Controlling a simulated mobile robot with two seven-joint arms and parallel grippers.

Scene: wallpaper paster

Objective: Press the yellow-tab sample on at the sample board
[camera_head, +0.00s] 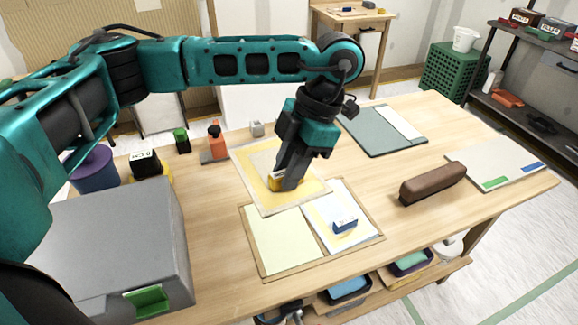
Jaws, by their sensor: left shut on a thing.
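The yellow-tab sample is a cream sheet (252,162) with a yellow middle and a yellow block on it. My left gripper (285,184) points down and is shut on this yellow tab, hiding part of it. The sample board (256,262) lies on the table, with a pale yellow-green panel on its left half and a blue-tab sample (327,212) on its right half. The held sample is behind the board and its near edge overlaps the board's back edge in the picture. I cannot tell whether it touches the board or table. My right gripper is not in view.
A brown roller-like block (432,184) lies right of the board. A grey-green folder (385,130) is behind, and a pale board with green and blue tabs (505,160) is at right. A grey box (120,240) fills the left. An orange bottle (214,140) stands at the back.

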